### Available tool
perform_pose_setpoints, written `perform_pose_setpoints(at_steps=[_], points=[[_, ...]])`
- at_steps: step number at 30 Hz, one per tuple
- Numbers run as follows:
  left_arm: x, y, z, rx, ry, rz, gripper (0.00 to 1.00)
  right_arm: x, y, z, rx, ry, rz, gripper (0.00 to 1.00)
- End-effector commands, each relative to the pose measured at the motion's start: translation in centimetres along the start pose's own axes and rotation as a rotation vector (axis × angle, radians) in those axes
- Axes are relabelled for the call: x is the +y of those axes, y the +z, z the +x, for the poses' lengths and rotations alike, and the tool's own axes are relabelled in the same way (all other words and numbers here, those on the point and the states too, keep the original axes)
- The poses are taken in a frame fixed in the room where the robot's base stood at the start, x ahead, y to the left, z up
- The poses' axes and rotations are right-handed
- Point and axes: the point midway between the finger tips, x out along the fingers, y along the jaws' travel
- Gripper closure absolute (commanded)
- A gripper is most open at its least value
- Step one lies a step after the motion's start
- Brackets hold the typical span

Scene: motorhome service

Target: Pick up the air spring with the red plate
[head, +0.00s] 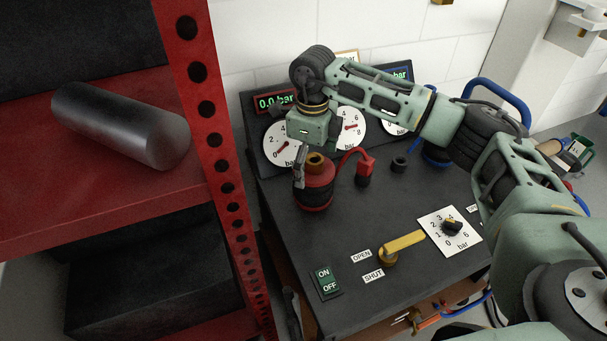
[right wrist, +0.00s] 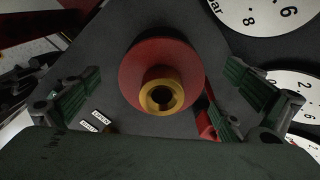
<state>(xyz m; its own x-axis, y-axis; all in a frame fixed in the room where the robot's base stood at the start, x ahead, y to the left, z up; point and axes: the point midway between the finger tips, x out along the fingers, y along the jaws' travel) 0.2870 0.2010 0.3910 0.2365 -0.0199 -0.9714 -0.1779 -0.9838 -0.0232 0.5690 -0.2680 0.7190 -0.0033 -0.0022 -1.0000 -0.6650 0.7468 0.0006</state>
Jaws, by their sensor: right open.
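The air spring with the red plate (head: 314,188) stands upright on the dark bench top, at its left part in the head view. It has a dark body and a brass fitting on top. In the right wrist view its round red plate (right wrist: 150,60) and brass fitting lie near the middle. My right gripper (head: 300,172) hangs just above and beside it, pointing down. In the right wrist view its fingers stand apart on both sides of the air spring, not touching it. Its jaws are open and empty. My left gripper is not in view.
A red connector (head: 365,172) on a red hose stands right of the air spring. Gauges (head: 282,143) stand behind. A yellow lever (head: 404,242), a green switch (head: 326,282) and a dial plate (head: 450,231) are in front. A red rack post (head: 215,130) stands close on the left.

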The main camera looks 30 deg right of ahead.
Motion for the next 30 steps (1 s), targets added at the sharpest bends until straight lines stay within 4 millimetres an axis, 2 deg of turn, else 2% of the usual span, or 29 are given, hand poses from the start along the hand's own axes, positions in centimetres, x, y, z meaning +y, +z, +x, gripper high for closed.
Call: perform_pose_setpoints(at_steps=[12, 16, 22, 30], points=[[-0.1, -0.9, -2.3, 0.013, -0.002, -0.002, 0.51, -0.1, -0.4, 5.7, 0.001, 0.002, 0.0, 0.0], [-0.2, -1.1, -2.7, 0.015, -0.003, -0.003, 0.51, -0.1, -0.3, 6.5, -0.001, 0.001, -0.001, 0.0], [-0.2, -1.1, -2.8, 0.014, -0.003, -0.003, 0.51, -0.1, -0.3, 6.5, -0.002, 0.001, -0.001, 0.0], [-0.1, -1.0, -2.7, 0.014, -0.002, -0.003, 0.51, -0.1, -0.3, 6.5, -0.002, 0.001, -0.001, 0.23]])
